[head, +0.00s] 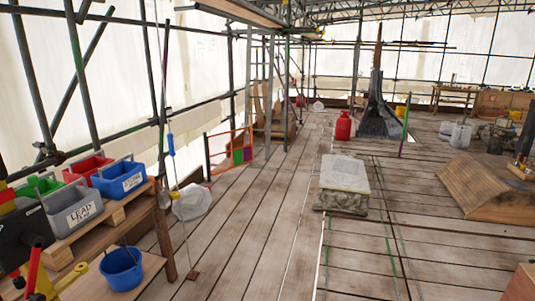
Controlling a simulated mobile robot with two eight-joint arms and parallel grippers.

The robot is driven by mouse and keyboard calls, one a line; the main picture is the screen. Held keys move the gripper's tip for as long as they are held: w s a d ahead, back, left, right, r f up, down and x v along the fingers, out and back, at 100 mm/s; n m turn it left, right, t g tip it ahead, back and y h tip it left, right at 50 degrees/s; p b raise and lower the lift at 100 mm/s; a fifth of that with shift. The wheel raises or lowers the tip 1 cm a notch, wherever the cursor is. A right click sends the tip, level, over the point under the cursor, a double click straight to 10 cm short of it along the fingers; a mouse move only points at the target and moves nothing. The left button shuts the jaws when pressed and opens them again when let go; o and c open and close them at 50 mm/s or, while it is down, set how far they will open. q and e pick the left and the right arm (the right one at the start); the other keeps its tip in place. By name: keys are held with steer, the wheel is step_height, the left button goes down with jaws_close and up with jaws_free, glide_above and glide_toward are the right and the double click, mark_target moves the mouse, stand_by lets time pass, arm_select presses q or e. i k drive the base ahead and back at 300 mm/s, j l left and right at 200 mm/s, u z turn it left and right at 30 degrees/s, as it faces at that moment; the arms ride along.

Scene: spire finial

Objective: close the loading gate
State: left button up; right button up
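What looks like the loading gate is an orange-red framed panel (229,152) along the left sheeted side of the deck, beyond the benches. Green and purple patches show at its lower right. It stands upright, and its right end seems to reach out over the deck. I cannot tell its hinge or latch at this size. A black part with red and yellow pieces, seemingly my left gripper (38,272), is at the lower left edge, far from the gate. Its opening is unclear. My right gripper is not in view.
Wooden benches with labelled bins (84,212) and a blue bucket (121,269) line the near left. A stone block (343,182) stands mid-deck. Planks between are mostly clear.

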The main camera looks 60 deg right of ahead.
mark_target(247, 155)
steer(key=z, duration=1.95)
steer(key=i, duration=9.55)
steer(key=j, duration=0.05)
